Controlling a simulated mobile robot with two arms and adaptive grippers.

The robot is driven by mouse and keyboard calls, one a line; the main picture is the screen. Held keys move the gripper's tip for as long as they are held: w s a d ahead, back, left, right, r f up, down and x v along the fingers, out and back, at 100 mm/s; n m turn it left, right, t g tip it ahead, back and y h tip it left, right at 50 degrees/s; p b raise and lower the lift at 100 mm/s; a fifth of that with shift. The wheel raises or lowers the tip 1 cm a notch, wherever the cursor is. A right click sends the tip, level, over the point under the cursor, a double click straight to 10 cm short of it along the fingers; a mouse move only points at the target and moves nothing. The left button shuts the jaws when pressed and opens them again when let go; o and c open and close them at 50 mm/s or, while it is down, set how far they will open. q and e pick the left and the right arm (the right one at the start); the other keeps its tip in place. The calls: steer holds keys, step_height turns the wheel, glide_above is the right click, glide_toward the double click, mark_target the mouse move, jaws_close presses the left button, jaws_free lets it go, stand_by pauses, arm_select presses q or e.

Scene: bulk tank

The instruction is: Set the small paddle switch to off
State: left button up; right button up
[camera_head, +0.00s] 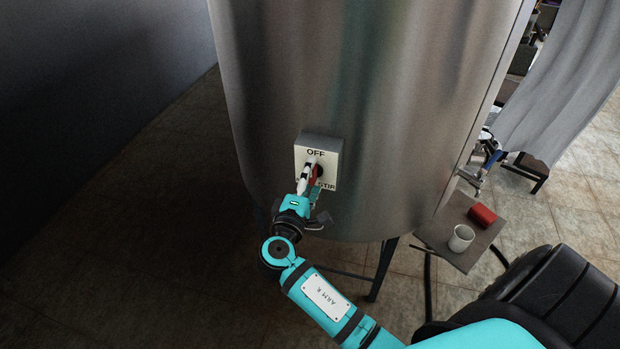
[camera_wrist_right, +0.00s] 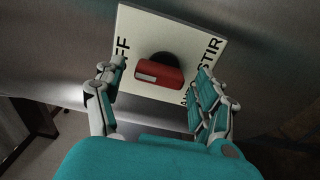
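The small paddle switch (camera_head: 318,174) is a red lever on a white plate (camera_head: 328,157) on the front of the steel tank. OFF is printed at the plate's top and STIR at its lower right. In the wrist view the red paddle (camera_wrist_right: 160,73) has a pale strip at one end and stands out from a dark round hub. My right gripper (camera_head: 308,169) is in front of the plate and partly covers the paddle. In the wrist view its fingers (camera_wrist_right: 160,76) are open on either side of the paddle, with gaps visible. My left gripper is not in view.
The tank (camera_head: 400,90) fills the middle behind the plate. At right, a small shelf (camera_head: 437,235) holds a white cup (camera_head: 461,238) and a red object (camera_head: 482,215), below a blue-handled tap (camera_head: 490,162). A grey cloth (camera_head: 565,90) hangs at far right. Open floor lies left.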

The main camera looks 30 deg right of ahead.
steer(key=v, duration=1.2)
stand_by(0.5)
